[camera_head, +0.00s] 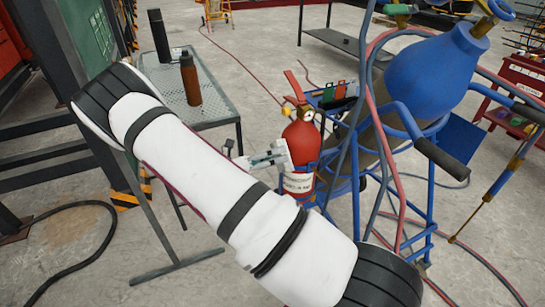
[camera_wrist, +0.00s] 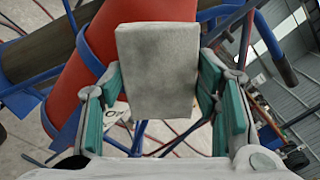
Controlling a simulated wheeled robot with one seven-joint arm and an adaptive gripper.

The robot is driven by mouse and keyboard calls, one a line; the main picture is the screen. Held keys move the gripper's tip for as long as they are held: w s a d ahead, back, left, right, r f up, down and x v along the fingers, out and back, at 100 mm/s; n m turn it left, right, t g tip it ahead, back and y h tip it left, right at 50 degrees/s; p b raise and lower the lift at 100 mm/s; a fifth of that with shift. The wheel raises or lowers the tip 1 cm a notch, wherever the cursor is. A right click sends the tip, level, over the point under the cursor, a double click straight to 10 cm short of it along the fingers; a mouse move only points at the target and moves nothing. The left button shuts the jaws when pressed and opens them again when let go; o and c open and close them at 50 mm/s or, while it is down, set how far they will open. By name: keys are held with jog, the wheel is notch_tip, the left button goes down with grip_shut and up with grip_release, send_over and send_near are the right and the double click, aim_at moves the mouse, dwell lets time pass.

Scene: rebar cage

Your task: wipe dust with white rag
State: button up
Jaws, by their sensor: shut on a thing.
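My gripper (camera_wrist: 160,92) is shut on the white rag (camera_wrist: 157,62), which looks like a pale grey-white block between the green finger pads in the wrist view. In the head view, my gripper (camera_head: 266,158) reaches out from behind my arm, with the rag (camera_head: 283,151) at its tip. The rag is right beside the red fire extinguisher (camera_head: 301,147). The extinguisher's red body (camera_wrist: 88,62) lies behind the rag in the wrist view. I cannot tell whether the rag touches it. No dust can be made out.
A blue cart (camera_head: 430,195) with hoses and a large blue cylinder (camera_head: 432,70) stands close on the right. A metal table (camera_head: 219,103) at the upper left holds a brown bottle (camera_head: 190,80) and a black bottle (camera_head: 159,36). A hose (camera_head: 235,57) crosses the floor.

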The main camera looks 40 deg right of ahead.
jog(key=shift+s+d, duration=0.15)
jog(key=shift+d, duration=0.25)
jog(key=w+d+b, duration=0.1)
jog(key=w+b, duration=0.1)
jog(key=w, duration=0.4)
jog(key=shift+w+d, duration=0.15)
jog(key=shift+d, duration=0.25)
dwell(0.4)
jog(key=shift+s+a+p, duration=0.3)
jog(key=shift+s+p, duration=0.35)
jog(key=shift+s, duration=0.4)
jog(key=shift+s+a+p, duration=0.25)
jog(key=shift+s+p, duration=0.45)
jog(key=shift+s, duration=0.4)
jog(key=shift+s+a+p, duration=0.3)
jog(key=shift+s+p, duration=0.35)
jog(key=shift+s, duration=0.4)
